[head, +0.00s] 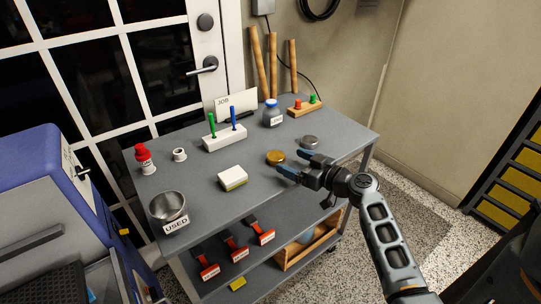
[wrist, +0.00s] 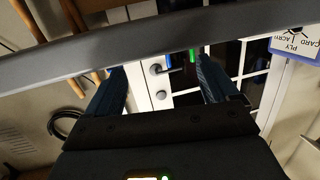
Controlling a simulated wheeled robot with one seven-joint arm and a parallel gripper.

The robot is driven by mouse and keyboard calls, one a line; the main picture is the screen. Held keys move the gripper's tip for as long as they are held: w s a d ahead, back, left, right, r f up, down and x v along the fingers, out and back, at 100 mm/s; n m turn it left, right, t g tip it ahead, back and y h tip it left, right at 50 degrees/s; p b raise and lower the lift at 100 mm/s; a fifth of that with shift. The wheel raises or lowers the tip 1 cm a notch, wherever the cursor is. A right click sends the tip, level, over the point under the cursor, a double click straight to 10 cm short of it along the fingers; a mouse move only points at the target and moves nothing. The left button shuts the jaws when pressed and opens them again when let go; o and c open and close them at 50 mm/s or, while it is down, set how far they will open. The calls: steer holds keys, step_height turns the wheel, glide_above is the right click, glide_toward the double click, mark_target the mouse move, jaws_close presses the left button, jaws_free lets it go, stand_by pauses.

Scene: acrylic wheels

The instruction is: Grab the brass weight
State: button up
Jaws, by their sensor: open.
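The brass weight (head: 276,157) is a low, round, gold-coloured piece lying on the grey table top (head: 250,205), right of the middle. My gripper (head: 291,163) is open, its two fingers pointing left, with the tips close by the weight on its right and near side. I cannot tell whether they touch it. In the wrist view my gripper (wrist: 163,72) shows two blue fingers wide apart with nothing seen held between them. I cannot make out the brass weight in that view.
A grey metal weight (head: 309,142) lies just behind my gripper. A white and yellow block (head: 232,178) is to the left. Behind stand a white peg holder (head: 224,137), a blue-capped jar (head: 271,115) and a wooden peg block (head: 305,107). A metal bowl (head: 168,206) is at front left.

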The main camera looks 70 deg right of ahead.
mark_target(276, 155)
steer(key=x, duration=0.2)
steer(key=shift+w+p, duration=0.25)
steer(key=shift+p, duration=0.15)
steer(key=x, duration=0.1)
steer(key=p+x, duration=0.1)
steer(key=x, duration=0.3)
steer(key=shift+f+p, duration=0.3)
steer(key=c, duration=1.4)
steer(key=shift+r, duration=0.1)
